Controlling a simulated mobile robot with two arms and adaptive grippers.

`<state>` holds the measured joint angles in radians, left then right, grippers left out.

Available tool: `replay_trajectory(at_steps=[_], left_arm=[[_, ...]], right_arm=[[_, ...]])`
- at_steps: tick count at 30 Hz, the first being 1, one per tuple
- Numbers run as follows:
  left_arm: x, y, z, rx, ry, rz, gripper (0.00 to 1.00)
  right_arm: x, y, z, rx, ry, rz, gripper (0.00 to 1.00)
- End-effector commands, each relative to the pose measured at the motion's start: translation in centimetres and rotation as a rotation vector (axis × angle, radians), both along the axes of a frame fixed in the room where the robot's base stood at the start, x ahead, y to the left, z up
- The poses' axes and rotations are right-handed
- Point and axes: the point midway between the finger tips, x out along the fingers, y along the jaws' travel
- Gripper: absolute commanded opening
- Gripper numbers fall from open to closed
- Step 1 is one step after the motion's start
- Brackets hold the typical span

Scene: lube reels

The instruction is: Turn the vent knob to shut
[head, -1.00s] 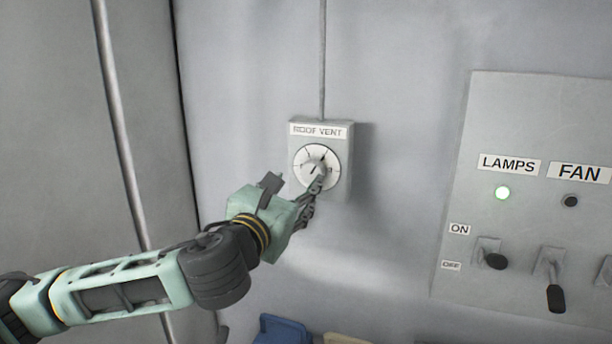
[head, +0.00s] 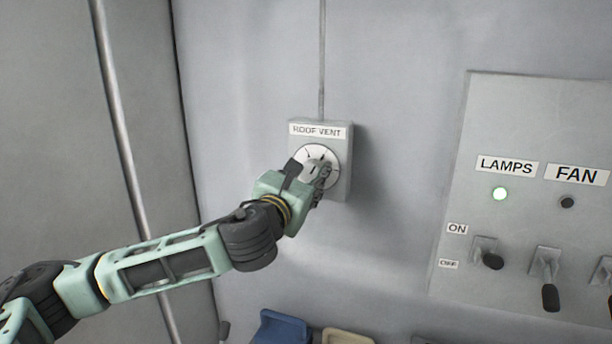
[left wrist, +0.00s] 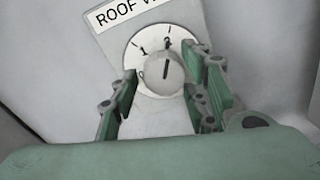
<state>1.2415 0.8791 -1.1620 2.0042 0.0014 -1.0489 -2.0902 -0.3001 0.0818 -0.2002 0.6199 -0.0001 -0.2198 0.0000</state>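The roof vent box (head: 340,160) is a grey wall box labelled "ROOF VENT" with a white round dial. The vent knob (left wrist: 157,76) sits at the middle of the dial, with a dark pointer line that stands near upright in the left wrist view. My left gripper (head: 314,176) is at the box, partly covering the dial in the head view. My right gripper is in neither view.
A thin conduit (head: 323,60) runs up from the vent box. Blue (head: 281,327) and cream bins stand below.

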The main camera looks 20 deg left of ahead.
Motion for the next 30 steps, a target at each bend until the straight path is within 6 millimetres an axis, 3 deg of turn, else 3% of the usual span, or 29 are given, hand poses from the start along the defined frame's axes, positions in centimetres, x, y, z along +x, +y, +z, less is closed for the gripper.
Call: replay_trajectory(at_steps=[10, 30], left_arm=[[0.0, 0.07, 0.07, 0.0, -0.001, 0.002, 0.09], [0.03, 0.19, 0.24, -0.02, -0.004, 0.005, 0.08]], right_arm=[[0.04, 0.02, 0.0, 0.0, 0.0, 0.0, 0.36], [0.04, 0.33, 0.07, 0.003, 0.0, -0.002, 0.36]])
